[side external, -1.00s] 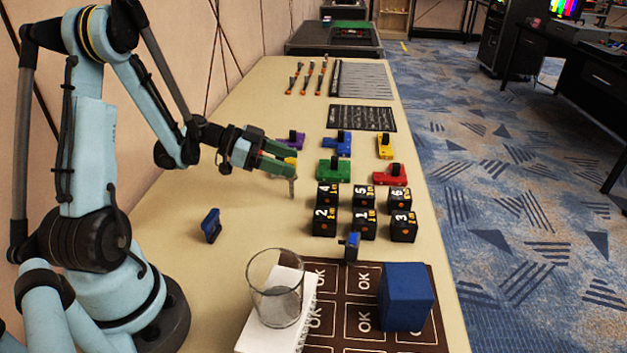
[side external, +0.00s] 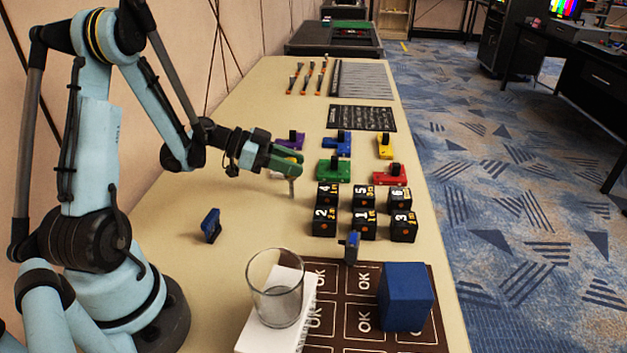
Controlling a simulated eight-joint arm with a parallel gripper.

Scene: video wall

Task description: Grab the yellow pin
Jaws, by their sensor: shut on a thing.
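My gripper (side external: 299,167) has green fingers and is over the middle of the table, just left of the coloured pieces. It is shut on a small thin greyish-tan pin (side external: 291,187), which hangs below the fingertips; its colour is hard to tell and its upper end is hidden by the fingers.
Purple (side external: 291,141), blue (side external: 337,148), green (side external: 333,172) and red (side external: 390,180) knobbed pieces stand near. Numbered black cubes (side external: 324,222), a glass (side external: 275,290) and a blue block (side external: 405,297) are nearer the camera. The table's left middle is mostly clear.

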